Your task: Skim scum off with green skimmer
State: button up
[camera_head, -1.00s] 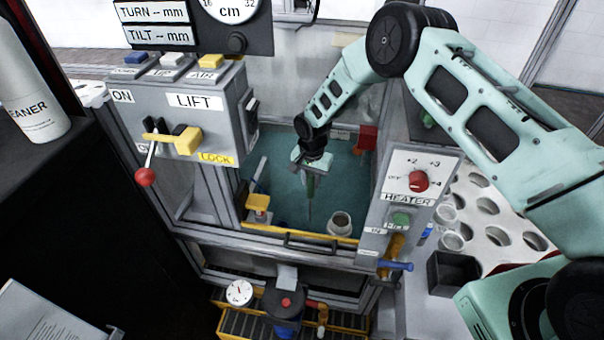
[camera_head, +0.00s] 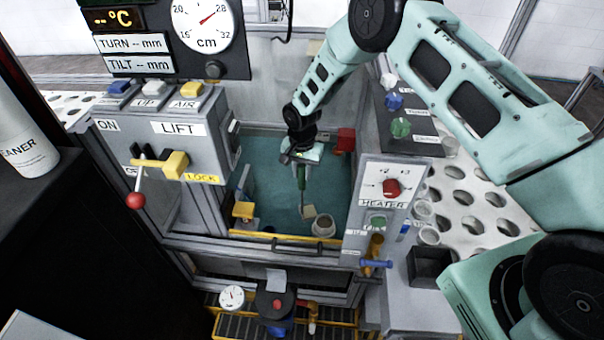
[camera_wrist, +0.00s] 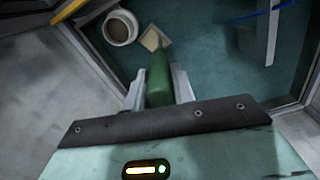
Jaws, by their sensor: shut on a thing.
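My gripper (camera_head: 301,171) reaches down inside the tank and is shut on the green handle of the skimmer. In the wrist view the green skimmer (camera_wrist: 159,78) stands between my two fingers (camera_wrist: 160,88). Its pale flat square head (camera_head: 309,211) is low in the tank, close beside a round grey cup; I cannot tell whether they touch. The square head also shows in the wrist view (camera_wrist: 153,38). The teal tank floor or liquid (camera_head: 275,190) spreads around it. I cannot make out any scum on it.
The grey cup (camera_head: 323,225) with brownish contents stands at the tank's front. A yellow-topped piece (camera_head: 243,210) is at the front left, a red block (camera_head: 346,140) at the back right. The LIFT box (camera_head: 165,145) and HEATER panel (camera_head: 388,200) flank the opening.

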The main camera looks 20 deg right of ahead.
jog(key=shift+r+p, duration=2.15)
jog(key=shift+r, duration=2.45)
